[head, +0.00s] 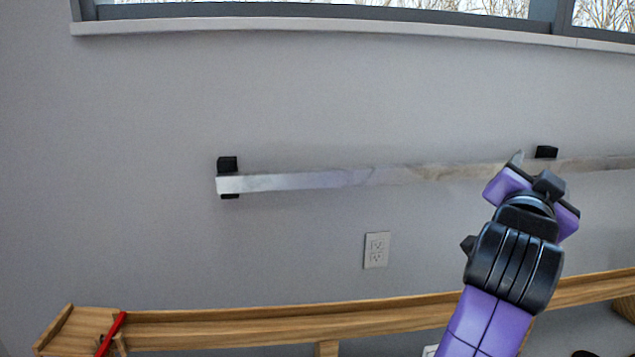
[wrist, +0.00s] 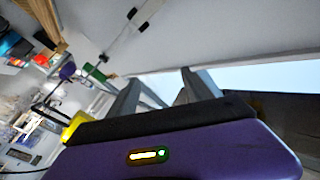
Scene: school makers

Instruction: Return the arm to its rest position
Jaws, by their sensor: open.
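My purple and black arm rises from the lower right in the head view. My gripper (head: 517,160) is raised in front of the grey wall, and it overlaps the right part of a metal rail there. Most of its fingers are hidden behind the wrist in that view. In the wrist view, the two grey fingers of my gripper (wrist: 165,88) stand apart with nothing between them. The gripper is open and empty.
The metal rail (head: 290,181) runs along the wall on black brackets. A wall outlet (head: 376,250) is below it. A wooden bench edge (head: 230,327) with a red bar (head: 112,334) spans the bottom. A window sill (head: 300,24) is above. The wrist view shows cluttered shelves at left.

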